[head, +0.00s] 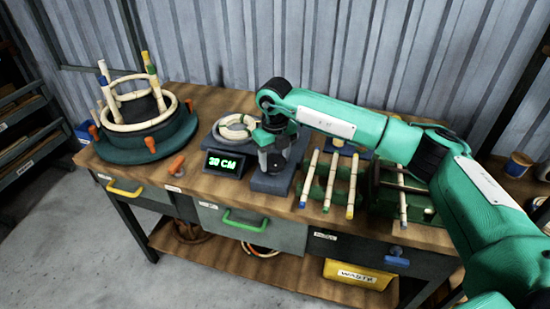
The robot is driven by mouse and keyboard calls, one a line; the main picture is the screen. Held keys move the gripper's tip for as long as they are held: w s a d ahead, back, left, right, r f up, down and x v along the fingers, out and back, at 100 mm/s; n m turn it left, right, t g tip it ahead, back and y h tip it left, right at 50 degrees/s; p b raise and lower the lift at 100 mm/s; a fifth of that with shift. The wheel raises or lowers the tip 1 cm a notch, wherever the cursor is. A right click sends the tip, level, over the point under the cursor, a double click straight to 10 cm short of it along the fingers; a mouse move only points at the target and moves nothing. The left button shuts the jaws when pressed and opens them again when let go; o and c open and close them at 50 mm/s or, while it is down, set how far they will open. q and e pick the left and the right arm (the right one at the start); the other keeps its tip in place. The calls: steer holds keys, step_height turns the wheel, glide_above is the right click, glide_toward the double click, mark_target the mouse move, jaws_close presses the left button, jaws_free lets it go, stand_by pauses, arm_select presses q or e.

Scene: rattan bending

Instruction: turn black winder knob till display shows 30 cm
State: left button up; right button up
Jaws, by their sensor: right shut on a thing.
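The small dark display (225,163) stands on the bench, and its green digits appear to read 30 CM. Just right of it is the blue-grey winder base (268,184). My right gripper (271,160) points down over this base and is shut on the black winder knob, which is mostly hidden by the fingers. A coil of pale rattan (236,127) lies behind the display. My left gripper is not in view.
A round green bending jig (140,143) with orange pegs and rattan hoops stands at the left. Drawers with a green handle (244,222) and a yellow waste bin (358,274) are below.

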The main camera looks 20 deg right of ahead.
mark_target(275, 161)
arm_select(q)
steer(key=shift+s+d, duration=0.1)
arm_select(e)
steer(key=shift+r+m, duration=0.1)
steer(key=shift+m, duration=0.2)
steer(key=o, duration=1)
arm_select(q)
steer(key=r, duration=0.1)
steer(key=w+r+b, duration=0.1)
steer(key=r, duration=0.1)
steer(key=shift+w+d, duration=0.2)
arm_select(e)
step_height(275, 161, up, 14)
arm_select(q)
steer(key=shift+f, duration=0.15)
